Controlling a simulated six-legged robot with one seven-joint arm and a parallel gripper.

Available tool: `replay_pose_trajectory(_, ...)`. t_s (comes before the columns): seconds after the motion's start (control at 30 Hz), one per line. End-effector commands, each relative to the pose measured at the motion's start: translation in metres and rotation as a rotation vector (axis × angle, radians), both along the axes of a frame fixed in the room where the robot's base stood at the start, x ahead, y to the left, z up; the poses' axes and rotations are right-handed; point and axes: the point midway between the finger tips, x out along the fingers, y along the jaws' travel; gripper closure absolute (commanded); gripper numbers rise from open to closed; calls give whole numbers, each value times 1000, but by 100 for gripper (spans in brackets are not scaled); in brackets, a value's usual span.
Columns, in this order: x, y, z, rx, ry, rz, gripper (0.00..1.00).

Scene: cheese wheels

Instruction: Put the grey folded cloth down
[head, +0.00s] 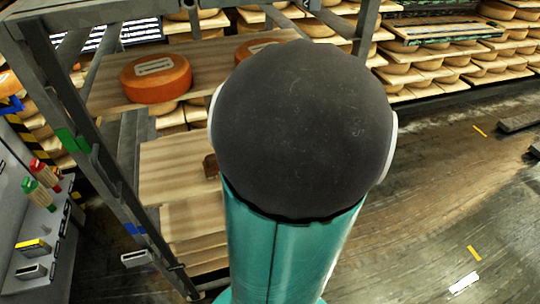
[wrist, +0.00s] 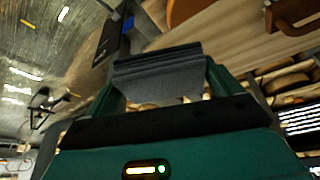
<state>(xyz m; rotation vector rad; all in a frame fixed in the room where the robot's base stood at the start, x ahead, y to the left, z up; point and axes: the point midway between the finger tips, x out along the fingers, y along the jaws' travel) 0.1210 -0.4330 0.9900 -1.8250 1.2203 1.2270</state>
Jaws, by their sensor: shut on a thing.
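The grey folded cloth (wrist: 158,82) is in the middle of the wrist view, held between the two green fingers of my gripper (wrist: 162,76). My gripper is shut on it. Beyond the cloth, a wooden board and part of an orange cheese wheel (wrist: 186,10) show at the top. I cannot tell whether the cloth touches anything. In the head view, my teal arm with its dark round joint covers the middle, and the cloth and gripper are hidden.
A dark metal rack (head: 78,118) holds wooden boards, with an orange cheese wheel (head: 156,78) on the upper one. A brown object (head: 211,165) sits on a lower board. A grey bench (head: 38,225) with coloured-handled tools stands at left. The floor (head: 440,190) at right is largely clear.

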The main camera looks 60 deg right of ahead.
Motion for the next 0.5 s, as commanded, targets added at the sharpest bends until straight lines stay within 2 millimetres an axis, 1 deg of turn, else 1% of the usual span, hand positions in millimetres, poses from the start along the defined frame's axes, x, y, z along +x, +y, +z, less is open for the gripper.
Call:
replay_pose_trajectory(0.07, 2, -3, -3, 0, 1, -3, 35)
replay_pose_trajectory(0.17, 13, -8, -10, 1, 3, -1, 35)
replay_pose_trajectory(0.37, 47, -24, -28, 0, 5, -1, 35)
replay_pose_trajectory(0.5, 75, -35, -42, 0, 5, -1, 35)
